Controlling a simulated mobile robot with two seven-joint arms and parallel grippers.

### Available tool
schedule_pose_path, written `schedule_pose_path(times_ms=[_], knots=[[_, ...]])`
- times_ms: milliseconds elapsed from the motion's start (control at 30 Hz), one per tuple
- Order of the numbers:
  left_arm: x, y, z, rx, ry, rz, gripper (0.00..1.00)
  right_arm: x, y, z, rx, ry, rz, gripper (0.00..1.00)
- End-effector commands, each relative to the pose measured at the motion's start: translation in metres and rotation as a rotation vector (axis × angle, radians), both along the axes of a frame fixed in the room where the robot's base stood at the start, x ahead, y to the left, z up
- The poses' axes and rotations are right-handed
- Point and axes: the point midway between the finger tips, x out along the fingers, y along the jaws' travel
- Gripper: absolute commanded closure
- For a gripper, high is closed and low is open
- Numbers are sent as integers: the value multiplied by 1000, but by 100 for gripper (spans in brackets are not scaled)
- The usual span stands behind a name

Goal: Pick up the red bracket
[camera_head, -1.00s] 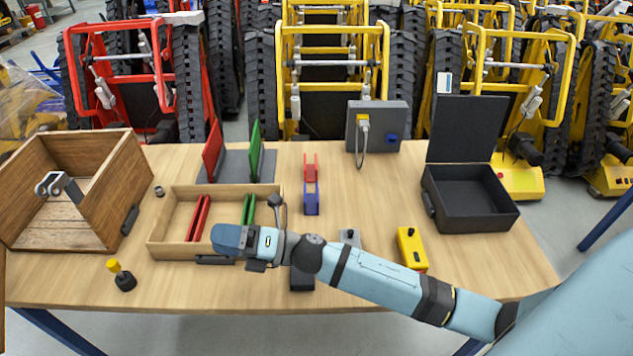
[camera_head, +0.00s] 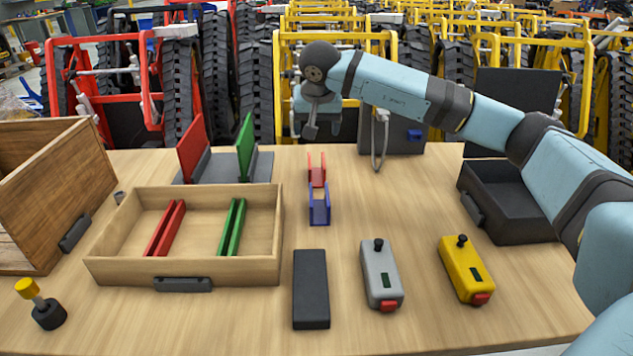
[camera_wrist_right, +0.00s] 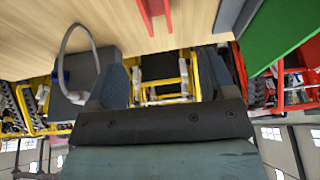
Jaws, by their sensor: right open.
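The red bracket (camera_head: 317,171) is a small U-shaped piece with two upright sides. It stands on the table just behind a similar blue bracket (camera_head: 319,208). My right gripper (camera_head: 312,127) hangs beyond and above the red bracket in the head view, apart from it. In the right wrist view my right gripper (camera_wrist_right: 164,78) is open with nothing between its fingers. A red piece, seemingly the red bracket (camera_wrist_right: 154,14), shows at that view's top edge, partly cut off. My left gripper is not in view.
A wooden tray (camera_head: 185,268) holds red and green bars. Red and green panels (camera_head: 245,148) stand behind it. A grey box (camera_head: 405,137) with a cable stands at the back right, close to my arm. A black case (camera_head: 515,200), yellow and grey controllers and a black block lie on the right side.

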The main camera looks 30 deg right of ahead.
Motion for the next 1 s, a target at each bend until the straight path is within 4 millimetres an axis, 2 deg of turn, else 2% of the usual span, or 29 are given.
schedule_pose_path(times_ms=[133,400,667,867,1000], knots=[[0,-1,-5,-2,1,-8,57,4,-12,-11,-38,-2,-3,23],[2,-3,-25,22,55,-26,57,22,-21,-60,-33,-2,-2,23],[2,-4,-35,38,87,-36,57,28,-24,-80,-31,-3,-2,23],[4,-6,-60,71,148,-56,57,35,-25,-111,-31,-2,-3,23],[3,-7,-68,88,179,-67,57,40,-28,-123,-30,-3,-1,23]])
